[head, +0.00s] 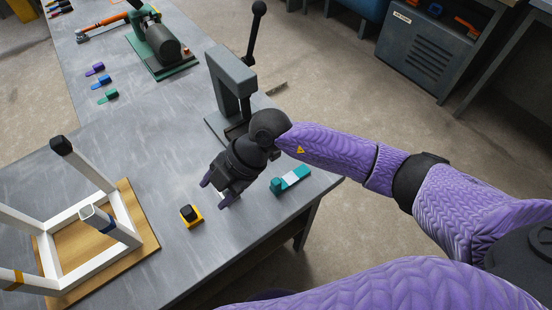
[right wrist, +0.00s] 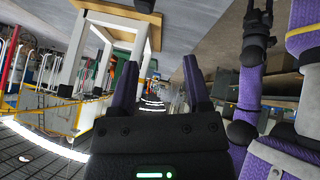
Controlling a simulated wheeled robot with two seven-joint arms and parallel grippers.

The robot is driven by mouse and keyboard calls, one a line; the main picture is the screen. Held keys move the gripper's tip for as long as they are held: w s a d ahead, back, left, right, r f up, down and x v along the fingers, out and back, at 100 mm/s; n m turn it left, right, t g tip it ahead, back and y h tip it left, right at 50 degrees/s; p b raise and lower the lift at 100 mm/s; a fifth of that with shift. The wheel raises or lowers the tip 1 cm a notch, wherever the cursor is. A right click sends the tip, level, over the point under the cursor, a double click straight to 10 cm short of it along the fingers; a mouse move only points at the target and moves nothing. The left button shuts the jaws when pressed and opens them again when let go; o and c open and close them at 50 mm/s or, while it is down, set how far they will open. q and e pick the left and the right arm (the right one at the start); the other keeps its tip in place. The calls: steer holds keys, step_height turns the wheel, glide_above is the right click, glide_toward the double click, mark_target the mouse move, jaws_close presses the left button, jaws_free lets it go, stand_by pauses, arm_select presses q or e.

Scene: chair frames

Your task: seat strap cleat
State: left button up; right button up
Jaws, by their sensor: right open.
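A white chair frame (head: 62,262) stands on a wooden board (head: 147,236) at the left of the grey bench; its legs point up, with black tips, a blue band and a yellow band. It also shows at the upper left of the right wrist view (right wrist: 76,50). A teal piece with a white middle (head: 291,180) lies near the right bench edge. Which small part is the strap cleat, I cannot tell. My right gripper (head: 218,194) is open above the bench, between the teal piece and a yellow-and-black block (head: 191,215). In the right wrist view the fingers (right wrist: 160,75) are apart, with nothing clearly held.
A grey press with a black lever (head: 232,78) stands behind my right gripper. Purple (head: 95,69), blue (head: 102,81) and green (head: 108,96) clips lie at the back left. A green machine (head: 160,48) stands farther back. The bench middle is clear.

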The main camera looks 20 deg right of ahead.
mark_target(276, 182)
steer(key=w+d+m+h, duration=0.1)
steer(key=d+h, duration=0.1)
steer(key=d, duration=0.2)
steer(key=w+d+f+h, duration=0.1)
steer(key=d+h, duration=0.2)
steer(key=d, duration=0.1)
steer(key=w+d+f+m+h, duration=0.1)
steer(key=d+h, duration=0.1)
steer(key=d, duration=0.2)
steer(key=shift+w+f+m+h, duration=0.2)
steer(key=shift+w+m+h, duration=0.1)
steer(key=shift+d+f, duration=0.1)
steer(key=shift+d, duration=0.15)
steer(key=shift+f+b, duration=0.2)
steer(key=shift+b, duration=0.1)
step_height(276, 182, down, 7)
steer(key=b, duration=0.6)
steer(key=shift+b, duration=0.4)
steer(key=shift+a+r, duration=0.1)
steer(key=shift+r, duration=0.1)
steer(key=c, duration=0.4)
jaws_close()
